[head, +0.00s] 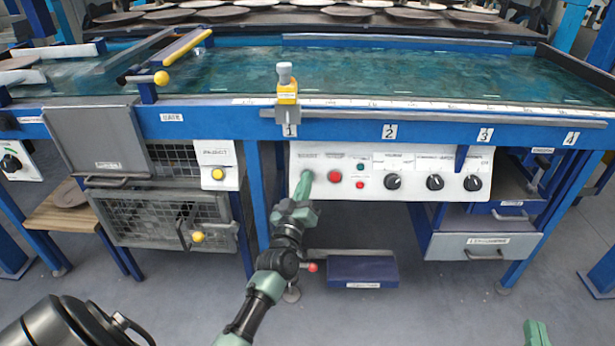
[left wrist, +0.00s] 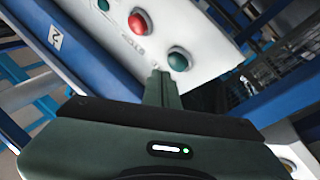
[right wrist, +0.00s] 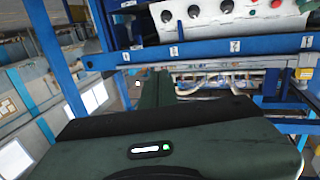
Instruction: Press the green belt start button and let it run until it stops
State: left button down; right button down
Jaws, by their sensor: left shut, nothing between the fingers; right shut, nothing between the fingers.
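The white control panel (head: 400,160) hangs under the front of the blue belt frame. The green start button (left wrist: 179,60) shows in the left wrist view beside the red button (left wrist: 138,22); in the head view my left gripper hides it. My left gripper (head: 306,175) is shut and empty, its tips at the left end of the panel. In the left wrist view its tips (left wrist: 160,73) are close to the green button; I cannot tell if they touch. My right gripper (head: 537,327) is at the lower right, away from the panel; it is shut and empty (right wrist: 158,80).
The red button (head: 335,177) is right of the left fingertips, with small lamps or buttons and black knobs (head: 392,181) beyond. The teal belt (head: 380,75) lies above. A yellow-topped clamp (head: 287,92) sits on its front edge. A blue pedal box (head: 362,270) is on the floor.

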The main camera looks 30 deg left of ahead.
pick_arm(q)
jog(key=shift+w+a+f, duration=0.1)
jog(key=shift+w+f, duration=0.05)
pick_arm(e)
jog(key=shift+r, duration=0.25)
dwell(0.4)
pick_arm(q)
jog(key=shift+w+a, duration=0.1)
jog(key=shift+w, duration=0.05)
pick_arm(e)
jog(key=shift+a+r+t+y, duration=0.1)
jog(key=shift+r+t+y, duration=0.25)
jog(key=shift+r, duration=0.25)
